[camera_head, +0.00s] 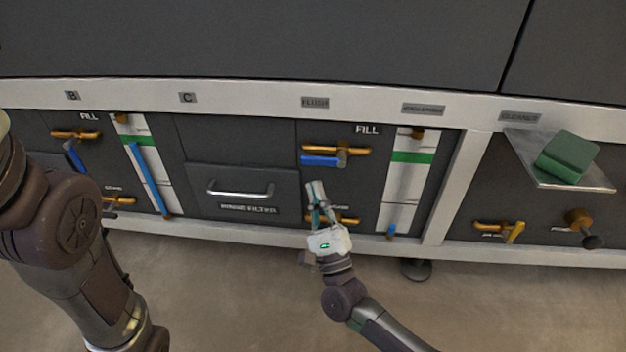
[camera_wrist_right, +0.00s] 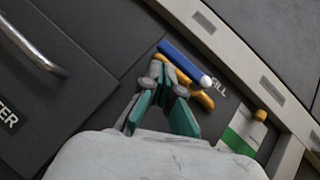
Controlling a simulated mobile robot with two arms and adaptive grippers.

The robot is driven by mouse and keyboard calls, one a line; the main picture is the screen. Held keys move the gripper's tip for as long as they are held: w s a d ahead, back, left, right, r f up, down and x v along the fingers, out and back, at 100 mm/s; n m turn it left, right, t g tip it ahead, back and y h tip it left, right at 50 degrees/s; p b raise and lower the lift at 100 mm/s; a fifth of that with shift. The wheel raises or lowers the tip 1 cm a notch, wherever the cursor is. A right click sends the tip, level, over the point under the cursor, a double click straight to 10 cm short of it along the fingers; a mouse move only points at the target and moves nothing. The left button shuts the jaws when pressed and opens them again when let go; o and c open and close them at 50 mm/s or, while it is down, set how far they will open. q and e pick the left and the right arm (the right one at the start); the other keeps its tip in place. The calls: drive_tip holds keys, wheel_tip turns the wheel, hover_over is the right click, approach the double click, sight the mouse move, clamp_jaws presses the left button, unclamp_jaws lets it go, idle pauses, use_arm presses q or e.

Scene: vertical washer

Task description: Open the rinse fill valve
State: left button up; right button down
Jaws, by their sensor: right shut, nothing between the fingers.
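A fill valve with a blue lever (camera_head: 322,160) and a brass body (camera_head: 330,150) is on the dark panel below the FILL lettering, right of the rinse filter drawer. The lever lies roughly level along the pipe, pointing left. My right gripper (camera_head: 316,187) is shut and empty, a little below the lever, pointing up. In the right wrist view the closed fingertips (camera_wrist_right: 162,72) appear close to the blue lever (camera_wrist_right: 184,62); I cannot tell whether they touch. Another blue-levered fill valve (camera_head: 75,150) is at the left. My left gripper is outside the views.
The drawer handle (camera_head: 240,190) sticks out left of my right gripper. A lower brass valve (camera_head: 345,219) is partly hidden by that gripper. A sight gauge (camera_head: 405,180) is to the right. A green sponge (camera_head: 567,157) rests on a metal shelf (camera_head: 540,178) at far right.

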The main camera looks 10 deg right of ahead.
drive_tip(key=shift+v, duration=2.25)
